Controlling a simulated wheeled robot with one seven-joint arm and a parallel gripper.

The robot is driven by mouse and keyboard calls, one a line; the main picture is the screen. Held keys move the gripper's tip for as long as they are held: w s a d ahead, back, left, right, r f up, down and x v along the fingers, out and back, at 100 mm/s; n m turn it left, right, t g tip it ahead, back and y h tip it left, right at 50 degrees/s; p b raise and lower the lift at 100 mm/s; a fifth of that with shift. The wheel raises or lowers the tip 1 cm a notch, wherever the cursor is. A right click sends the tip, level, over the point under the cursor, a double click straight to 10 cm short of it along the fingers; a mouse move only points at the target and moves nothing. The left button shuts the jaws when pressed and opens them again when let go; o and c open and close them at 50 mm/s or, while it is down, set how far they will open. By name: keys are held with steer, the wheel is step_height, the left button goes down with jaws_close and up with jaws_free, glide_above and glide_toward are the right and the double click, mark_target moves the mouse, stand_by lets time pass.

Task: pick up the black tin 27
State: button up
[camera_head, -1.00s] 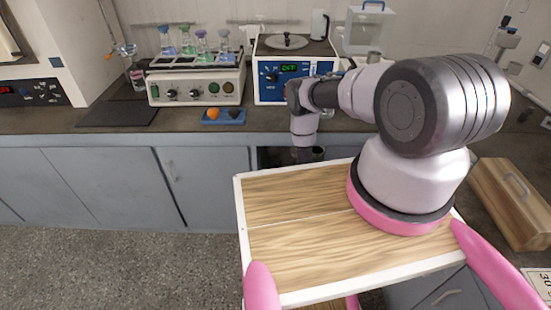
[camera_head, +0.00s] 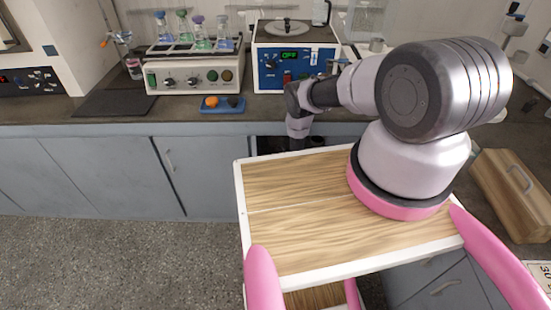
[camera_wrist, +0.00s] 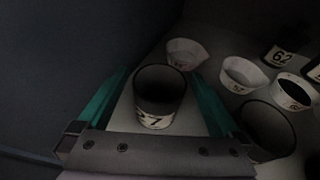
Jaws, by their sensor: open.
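In the wrist view a dark round tin (camera_wrist: 160,90) with an open top stands inside a dim space. A pale label on its front shows a digit that looks like 7; the rest is too dark to read surely. My gripper (camera_wrist: 160,72) is open, its two teal fingers on either side of this tin. I cannot tell whether either finger touches it. In the head view my arm reaches down to the open cabinet (camera_head: 272,143) under the counter, and my gripper is hidden there.
To the tin's right stand a white cup (camera_wrist: 186,53), another white cup (camera_wrist: 242,74), a dark tin marked 62 (camera_wrist: 278,57), a white-banded tin (camera_wrist: 291,93) and a large dark tin (camera_wrist: 266,130). A dark wall (camera_wrist: 60,60) lies close on the left.

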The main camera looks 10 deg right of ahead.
steer(key=shift+w, duration=0.25)
steer(key=c, duration=1.4)
steer(key=shift+r, duration=0.1)
